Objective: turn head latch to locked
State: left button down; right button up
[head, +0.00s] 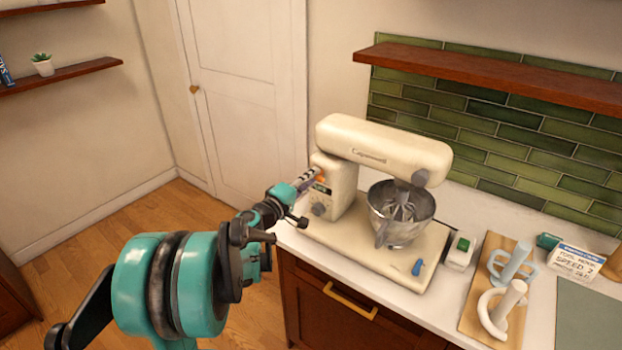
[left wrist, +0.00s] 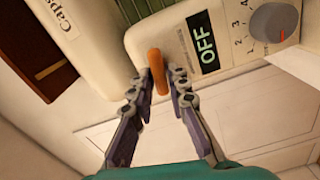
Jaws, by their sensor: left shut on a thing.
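The cream stand mixer (head: 385,150) stands on the counter with its head level over the steel bowl (head: 401,212). The orange head latch lever (left wrist: 158,66) sticks out of the mixer's column. In the head view only a bit of orange shows at the column, beside my fingers. My left gripper (left wrist: 160,82) has a finger on each side of the lever and is shut on it. In the head view the left gripper (head: 312,175) reaches the column from the left. A black OFF label (left wrist: 206,48) and a grey speed dial (left wrist: 273,24) are beside the lever. My right gripper is not in view.
A white switch box with a green button (head: 461,248) and a small blue piece (head: 418,267) are right of the bowl. A wooden board (head: 470,314) holds mixer tools, near a printed card (head: 578,263). A wooden shelf (head: 490,75) hangs above. The floor at left is clear.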

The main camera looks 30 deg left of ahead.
pick_arm(q)
jog(key=shift+n, duration=1.1)
jog(key=c, duration=1.5)
grip_release()
jog(key=shift+f, duration=0.1)
jog(key=s, duration=0.8)
jog(key=s+a, duration=0.1)
jog(key=s, duration=0.3)
